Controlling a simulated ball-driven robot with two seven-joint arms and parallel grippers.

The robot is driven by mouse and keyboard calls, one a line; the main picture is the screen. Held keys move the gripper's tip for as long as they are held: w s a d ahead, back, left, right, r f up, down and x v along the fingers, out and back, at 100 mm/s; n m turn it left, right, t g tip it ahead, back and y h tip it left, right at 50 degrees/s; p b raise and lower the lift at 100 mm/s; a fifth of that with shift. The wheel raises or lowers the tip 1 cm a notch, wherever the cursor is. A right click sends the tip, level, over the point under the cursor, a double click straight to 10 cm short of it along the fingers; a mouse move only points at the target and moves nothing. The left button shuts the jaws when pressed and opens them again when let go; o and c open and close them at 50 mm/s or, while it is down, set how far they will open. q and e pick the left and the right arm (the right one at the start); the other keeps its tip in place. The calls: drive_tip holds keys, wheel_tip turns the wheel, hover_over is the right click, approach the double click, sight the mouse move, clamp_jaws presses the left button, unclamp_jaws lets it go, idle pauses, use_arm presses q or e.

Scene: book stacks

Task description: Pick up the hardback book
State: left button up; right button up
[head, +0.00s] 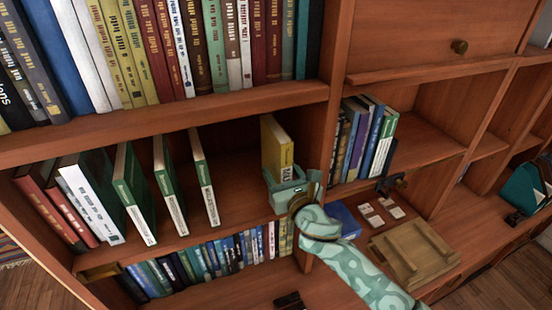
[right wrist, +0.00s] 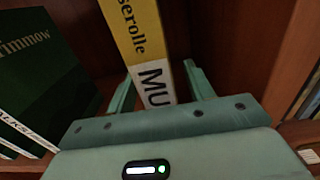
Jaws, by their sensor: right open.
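My teal right gripper (head: 287,183) is at the lower front of this book. In the right wrist view the gripper (right wrist: 156,86) is open, with one finger on each side of the yellow book (right wrist: 143,35). Whether the fingers touch it cannot be told. The book's lower end is hidden by the gripper. My left gripper is not in view.
Green-covered books (head: 133,190) lean left of the yellow book, with gaps between them. A full row of books (head: 160,50) fills the shelf above. The divider (head: 331,100) stands close on the right. A wooden tray (head: 413,252) lies lower right.

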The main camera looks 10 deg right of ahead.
drive_tip(key=w, duration=0.2)
drive_tip(key=shift+w+a, duration=0.3)
drive_tip(key=shift+w, duration=0.1)
drive_tip(key=shift+s, duration=0.15)
drive_tip(key=shift+c, duration=0.3)
drive_tip(key=shift+r, duration=0.1)
clamp_jaws()
